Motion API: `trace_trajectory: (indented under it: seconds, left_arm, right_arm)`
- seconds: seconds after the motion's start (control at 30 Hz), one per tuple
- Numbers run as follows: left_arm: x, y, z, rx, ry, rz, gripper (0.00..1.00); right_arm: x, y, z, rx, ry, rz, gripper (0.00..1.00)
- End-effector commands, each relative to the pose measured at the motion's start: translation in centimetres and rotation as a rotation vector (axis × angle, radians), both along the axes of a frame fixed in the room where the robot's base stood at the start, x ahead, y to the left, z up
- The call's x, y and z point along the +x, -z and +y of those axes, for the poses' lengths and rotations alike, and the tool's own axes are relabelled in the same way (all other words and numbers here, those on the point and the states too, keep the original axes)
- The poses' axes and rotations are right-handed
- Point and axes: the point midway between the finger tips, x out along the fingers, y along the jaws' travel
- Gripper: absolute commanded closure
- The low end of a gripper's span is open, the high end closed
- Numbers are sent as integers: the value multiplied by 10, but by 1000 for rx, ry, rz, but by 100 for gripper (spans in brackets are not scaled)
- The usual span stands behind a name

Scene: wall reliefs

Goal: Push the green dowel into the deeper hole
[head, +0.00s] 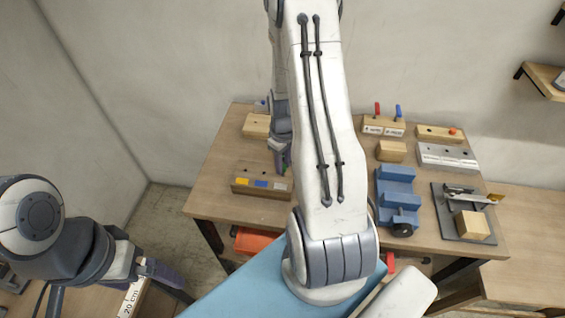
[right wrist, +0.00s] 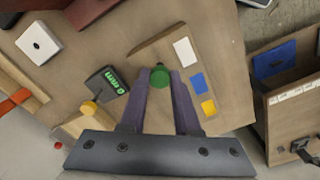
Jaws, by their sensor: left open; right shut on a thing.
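A wooden block (head: 262,182) with yellow, blue and white labels stands at the table's left front; it also shows in the right wrist view (right wrist: 216,82). Dark holes show on its top in the head view. My right gripper (head: 281,165) is at the block's right part, partly behind my arm. In the right wrist view its fingers (right wrist: 160,72) are shut on the green dowel (right wrist: 160,79), beside the white label's end. Whether the dowel's lower end is in a hole is hidden. My left gripper (head: 168,278) is open and empty, low at the left, away from the block.
A blue vise (head: 395,190), a metal holed block (head: 447,155) and a clamp with a wooden cube (head: 472,225) stand to the right.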

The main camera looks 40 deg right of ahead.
Motion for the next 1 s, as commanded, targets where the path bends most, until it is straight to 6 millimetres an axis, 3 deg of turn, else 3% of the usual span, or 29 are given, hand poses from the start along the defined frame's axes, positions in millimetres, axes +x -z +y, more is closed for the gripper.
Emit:
trace_trajectory:
  seconds: [1.0]
  left_arm:
    - [0, 6, 0, 0, 0, 0, 0]
  right_arm:
    - [-1, 8, 0, 0, 0, 1, 100]
